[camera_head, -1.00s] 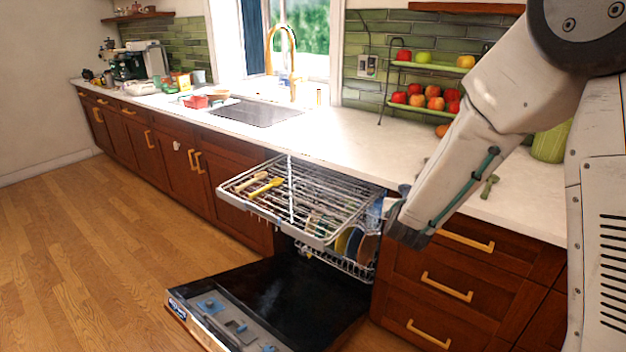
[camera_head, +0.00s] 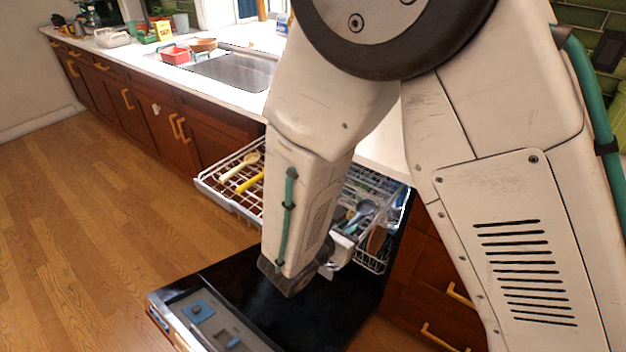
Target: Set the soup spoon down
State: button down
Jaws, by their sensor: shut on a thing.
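My gripper (camera_head: 338,252) is at the end of my arm, low over the front of the pulled-out dishwasher rack; my own arm partly hides it. It is shut on what looks like the soup spoon (camera_head: 360,210), a blue-grey spoon whose bowl shows just above the jaws. The spoon's handle is mostly hidden, and I cannot tell whether it touches the rack. The white wire upper rack (camera_head: 243,211) stands pulled out, its middle hidden behind my arm.
A cream spoon (camera_head: 240,166) and a yellow utensil (camera_head: 250,182) lie at the upper rack's left. The dishwasher door (camera_head: 240,290) is open below. A red container (camera_head: 175,55) stands on the counter by the sink (camera_head: 235,72). The floor at left is clear.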

jog(key=w+a, duration=0.2)
jog(key=w, duration=0.2)
jog(key=w+a+f, duration=0.1)
jog(key=w+a, duration=0.1)
jog(key=w, duration=0.2)
jog(key=w+a, duration=0.2)
jog(key=w, duration=0.2)
jog(key=shift+w+a+f, duration=0.2)
jog(key=shift+w+a, duration=0.05)
jog(key=shift+w, duration=0.15)
jog(key=shift+f, duration=1.75)
jog(key=shift+f, duration=0.1)
jog(key=c, duration=1.4)
grip_release()
jog(key=shift+o, duration=0.2)
jog(key=shift+a, duration=0.15)
jog(key=v, duration=1.2)
